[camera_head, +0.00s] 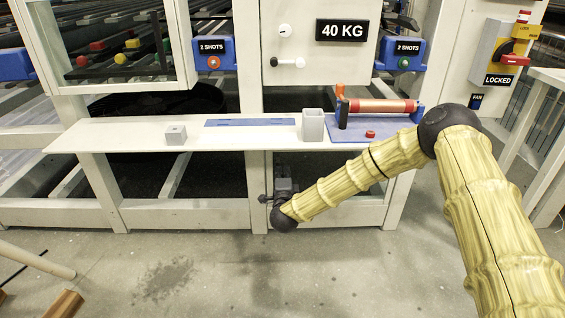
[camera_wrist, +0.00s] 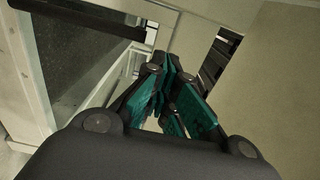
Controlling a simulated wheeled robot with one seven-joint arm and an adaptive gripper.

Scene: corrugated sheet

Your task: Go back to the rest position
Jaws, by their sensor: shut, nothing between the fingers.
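My gripper (camera_head: 284,184) is small and partly hidden behind the dark end of my arm in the head view. It hangs below the front edge of the white shelf (camera_head: 110,136), in front of the lower frame. In the wrist view my gripper (camera_wrist: 170,75) has dark and teal fingers drawn together, with nothing seen between them. It appears apart from the frame and panels around it.
On the shelf stand a small grey block (camera_head: 176,135), a grey open box (camera_head: 312,126) and a blue plate (camera_head: 345,131) with a red roller (camera_head: 380,106). A locked switch (camera_head: 497,50) is at the right. A pole (camera_head: 35,258) lies at lower left; the central floor is clear.

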